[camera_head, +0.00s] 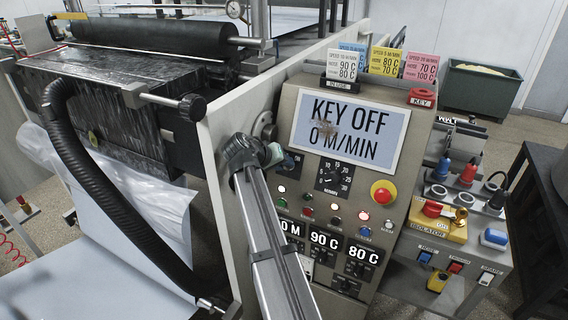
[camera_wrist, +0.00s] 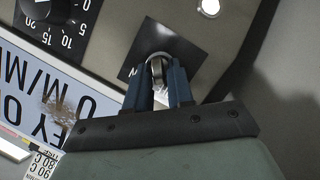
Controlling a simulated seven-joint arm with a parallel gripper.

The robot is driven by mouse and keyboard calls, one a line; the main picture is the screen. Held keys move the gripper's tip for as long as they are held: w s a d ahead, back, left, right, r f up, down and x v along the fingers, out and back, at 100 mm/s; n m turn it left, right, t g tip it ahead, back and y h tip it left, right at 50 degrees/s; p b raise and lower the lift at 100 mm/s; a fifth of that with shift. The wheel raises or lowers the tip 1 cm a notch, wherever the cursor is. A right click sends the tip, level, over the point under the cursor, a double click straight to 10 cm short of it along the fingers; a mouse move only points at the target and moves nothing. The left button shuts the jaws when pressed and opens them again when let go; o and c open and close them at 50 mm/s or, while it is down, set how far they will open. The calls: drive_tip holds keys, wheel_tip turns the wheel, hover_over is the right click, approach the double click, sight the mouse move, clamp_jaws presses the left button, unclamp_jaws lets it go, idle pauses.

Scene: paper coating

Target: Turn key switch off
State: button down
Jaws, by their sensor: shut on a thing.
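The control panel (camera_head: 385,190) carries a screen (camera_head: 350,130) that reads "KEY OFF" and "0 M/MIN". My gripper (camera_head: 275,155) is at the panel's upper left, just below the screen's left corner. The key switch has a dark plate (camera_head: 292,162), partly hidden behind my gripper in the head view. In the wrist view the blue fingers of my gripper (camera_wrist: 159,86) are shut on a metal key (camera_wrist: 158,67). The key stands in front of the black switch plate (camera_wrist: 185,55). My gripper hides the lower part of the key.
A speed dial (camera_head: 333,177), a red emergency button (camera_head: 383,193) and lit indicator lamps are on the panel. A yellow isolator box (camera_head: 440,225) stands at the right. A black hose (camera_head: 100,190) hangs at the left.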

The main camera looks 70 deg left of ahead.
idle(0.3)
drive_tip(key=c, duration=1.2)
unclamp_jaws()
drive_tip(key=shift+s+r, duration=0.1)
drive_tip(key=v, duration=0.7)
drive_tip(key=shift+d, duration=0.15)
